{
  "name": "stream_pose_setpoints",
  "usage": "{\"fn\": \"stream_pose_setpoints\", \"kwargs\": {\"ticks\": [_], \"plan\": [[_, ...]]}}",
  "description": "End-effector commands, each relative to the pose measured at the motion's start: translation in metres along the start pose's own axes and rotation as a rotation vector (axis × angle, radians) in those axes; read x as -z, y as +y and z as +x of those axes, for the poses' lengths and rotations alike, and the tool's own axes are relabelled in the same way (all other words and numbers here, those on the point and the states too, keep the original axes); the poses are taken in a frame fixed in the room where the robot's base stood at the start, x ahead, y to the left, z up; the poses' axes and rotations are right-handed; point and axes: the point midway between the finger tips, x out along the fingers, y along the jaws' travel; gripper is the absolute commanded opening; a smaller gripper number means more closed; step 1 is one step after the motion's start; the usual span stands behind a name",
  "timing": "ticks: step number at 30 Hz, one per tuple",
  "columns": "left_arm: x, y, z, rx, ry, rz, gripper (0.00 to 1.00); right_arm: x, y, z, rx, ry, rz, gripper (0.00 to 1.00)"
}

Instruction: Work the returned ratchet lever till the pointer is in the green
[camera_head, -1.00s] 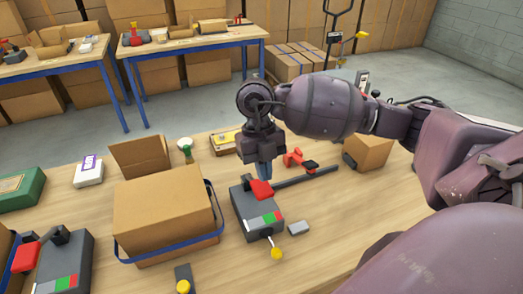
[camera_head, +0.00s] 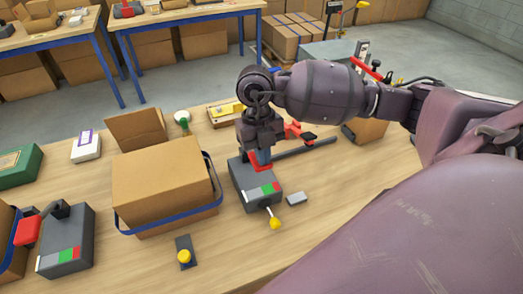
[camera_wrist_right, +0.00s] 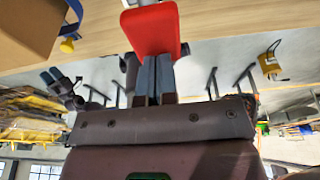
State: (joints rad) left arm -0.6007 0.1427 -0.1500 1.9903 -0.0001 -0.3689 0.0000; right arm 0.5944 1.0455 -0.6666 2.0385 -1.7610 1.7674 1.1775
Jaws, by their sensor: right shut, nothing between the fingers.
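The ratchet unit (camera_head: 243,187) is a dark grey box in the middle of the table. Its band (camera_head: 264,190) has pale, green and red parts; I cannot make out where the pointer stands. A red lever grip (camera_head: 261,167) shows at its far end, partly hidden by my right gripper (camera_head: 264,157). In the right wrist view, the fingers (camera_wrist_right: 152,68) are shut together, empty, with the red grip (camera_wrist_right: 150,28) right at their tips. I cannot tell whether they touch it.
A yellow-knobbed stick (camera_head: 274,222) stands at the unit's near end, beside a small grey block (camera_head: 297,198). A cardboard box (camera_head: 165,185) with a blue band stands left. A similar unit (camera_head: 70,232) with a red grip is at far left. The table's front right is clear.

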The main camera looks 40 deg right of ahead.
Motion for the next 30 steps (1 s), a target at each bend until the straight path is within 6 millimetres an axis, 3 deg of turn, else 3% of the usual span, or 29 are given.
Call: {"fn": "stream_pose_setpoints", "kwargs": {"ticks": [11,17,30], "plan": [[-0.005,0.001,0.004,-0.001,-0.003,0.000,0.54,0.006,-0.001,0.016,0.002,-0.084,-0.001,0.00],[-0.014,0.002,0.007,-0.002,-0.014,0.001,0.54,0.012,-0.001,0.036,0.001,-0.197,-0.002,0.00],[-0.014,0.004,0.012,-0.006,-0.009,0.002,0.54,0.016,0.000,0.071,0.001,-0.201,0.001,0.00]]}}
